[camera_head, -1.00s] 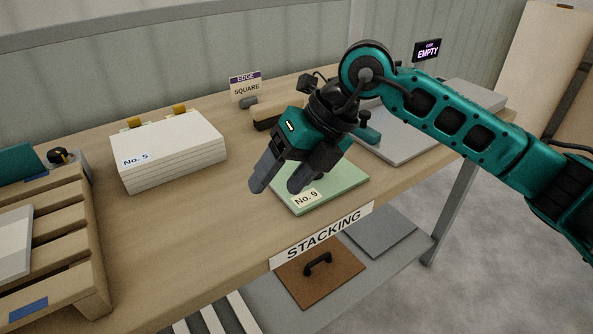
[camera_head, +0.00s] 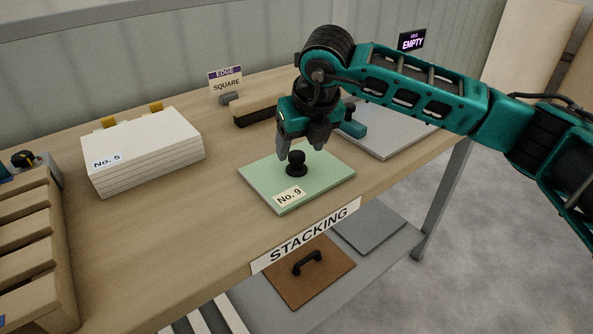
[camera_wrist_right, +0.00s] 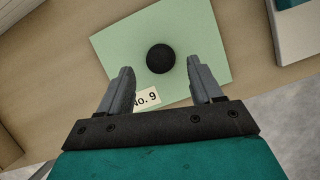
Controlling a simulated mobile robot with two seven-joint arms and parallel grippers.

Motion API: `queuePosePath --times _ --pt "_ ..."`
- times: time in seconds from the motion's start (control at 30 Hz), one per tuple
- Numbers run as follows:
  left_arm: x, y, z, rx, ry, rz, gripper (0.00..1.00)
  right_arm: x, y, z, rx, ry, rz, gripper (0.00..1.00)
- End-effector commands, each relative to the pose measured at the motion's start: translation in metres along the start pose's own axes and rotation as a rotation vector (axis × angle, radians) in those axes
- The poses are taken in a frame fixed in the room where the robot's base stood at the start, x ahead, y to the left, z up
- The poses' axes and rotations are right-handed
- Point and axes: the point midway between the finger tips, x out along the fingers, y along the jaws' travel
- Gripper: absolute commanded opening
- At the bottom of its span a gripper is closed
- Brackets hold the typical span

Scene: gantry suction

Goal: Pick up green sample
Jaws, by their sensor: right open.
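The green sample (camera_head: 262,178) is a thin pale green square plate with a black knob (camera_head: 296,166) on top and a "No. 9" label. It lies flat on the wooden table (camera_head: 190,215) above the "STACKING" sign. My right gripper (camera_head: 301,146) points down just above and behind the knob, open and empty. In the right wrist view the open fingers (camera_wrist_right: 162,84) are spread to either side of the knob (camera_wrist_right: 160,58), which shows slightly beyond the tips. The green sample also shows there (camera_wrist_right: 118,48). My left gripper is not in view.
A stack of white boards (camera_head: 145,152) labelled "No. 5" stands at the left. A wooden rack (camera_head: 35,235) is at the left edge. A grey plate (camera_head: 395,142) and a wooden block (camera_head: 258,112) lie behind the gripper. A lower shelf holds a brown panel (camera_head: 325,278).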

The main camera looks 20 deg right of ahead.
Motion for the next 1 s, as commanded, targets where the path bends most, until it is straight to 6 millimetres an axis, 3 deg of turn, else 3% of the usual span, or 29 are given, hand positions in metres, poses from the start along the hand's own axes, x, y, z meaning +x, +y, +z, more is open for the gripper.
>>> queuePosePath --times 0.3,0.57,1.0 --pt "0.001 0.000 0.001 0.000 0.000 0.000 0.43 0.043 0.001 0.000 0.000 0.002 0.000 0.65" --pt "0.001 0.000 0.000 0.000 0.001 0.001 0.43 0.046 0.001 0.000 0.000 0.001 0.000 0.65" --pt "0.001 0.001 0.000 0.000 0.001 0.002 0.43 0.046 0.001 0.000 0.000 0.000 0.001 0.24"
